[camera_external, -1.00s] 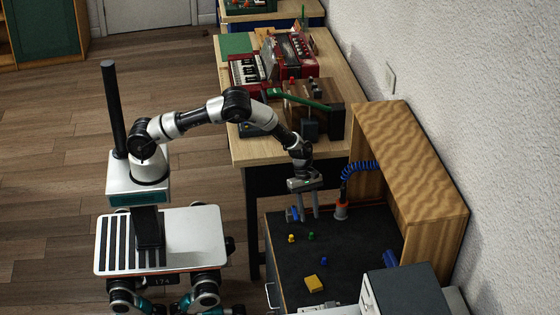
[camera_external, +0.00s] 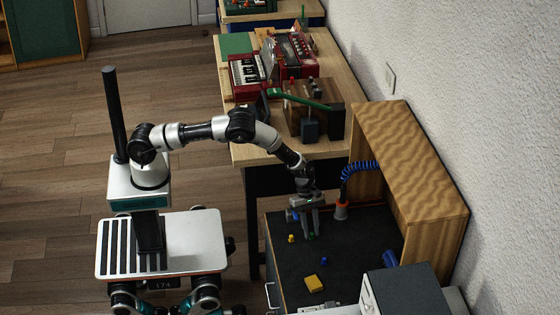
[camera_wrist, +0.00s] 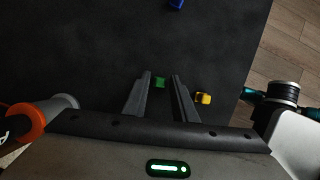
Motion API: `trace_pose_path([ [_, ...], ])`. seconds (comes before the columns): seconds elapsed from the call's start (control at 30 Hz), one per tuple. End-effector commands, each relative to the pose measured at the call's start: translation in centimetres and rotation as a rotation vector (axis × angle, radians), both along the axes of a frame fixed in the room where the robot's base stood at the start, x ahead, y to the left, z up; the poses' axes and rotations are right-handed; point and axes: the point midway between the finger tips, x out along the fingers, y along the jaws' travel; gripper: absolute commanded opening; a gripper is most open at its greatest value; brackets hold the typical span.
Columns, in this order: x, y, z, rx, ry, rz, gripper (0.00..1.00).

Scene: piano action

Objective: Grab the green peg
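The green peg (camera_external: 311,236) lies on the dark worktop. In the wrist view the green peg (camera_wrist: 160,82) shows between my two fingertips, with a dark gap on either side of it. My gripper (camera_external: 310,232) is open and points down over the peg. In the wrist view my gripper (camera_wrist: 161,77) has its fingers apart with nothing clamped. Height above the worktop is hard to judge, and the peg is partly hidden by a finger in the external view.
A yellow peg (camera_external: 291,238) lies close by on the left, a blue peg (camera_external: 323,261) and a yellow block (camera_external: 312,284) towards the front. A wooden shelf (camera_external: 435,190) borders the right side.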

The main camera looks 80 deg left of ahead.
Motion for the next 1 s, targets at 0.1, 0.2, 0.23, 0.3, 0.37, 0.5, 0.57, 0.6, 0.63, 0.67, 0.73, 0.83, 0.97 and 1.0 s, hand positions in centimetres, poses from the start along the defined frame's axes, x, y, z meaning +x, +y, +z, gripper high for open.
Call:
trace_pose_path([
  [0.1,0.0,0.0,0.0,0.0,0.0,0.0,0.04],
  [0.2,0.0,0.0,0.0,0.0,0.0,0.0,0.0],
  [0.23,0.0,0.0,0.0,0.0,0.0,0.0,0.0],
  [0.3,0.0,0.0,0.0,0.0,0.0,0.0,0.0],
  [0.37,0.0,0.0,0.0,0.0,0.0,0.0,0.0],
  [0.5,0.0,0.0,0.3,0.0,0.0,0.0,0.0],
  [0.57,0.1,0.0,0.8,-0.001,-0.001,-0.001,0.0],
  [0.6,0.1,0.0,1.4,-0.001,-0.001,-0.001,0.0],
  [0.63,0.1,0.0,1.9,-0.002,-0.002,-0.001,0.0],
  [0.67,0.1,0.0,2.4,-0.002,-0.002,-0.001,0.0],
  [0.73,0.1,0.0,4.0,-0.001,-0.003,0.0,0.0],
  [0.83,0.0,0.0,6.1,-0.002,-0.002,-0.001,0.0],
  [0.97,0.0,0.0,8.3,-0.001,-0.001,-0.001,0.0],
  [1.0,0.1,0.0,8.8,0.0,-0.002,0.0,0.0],
])
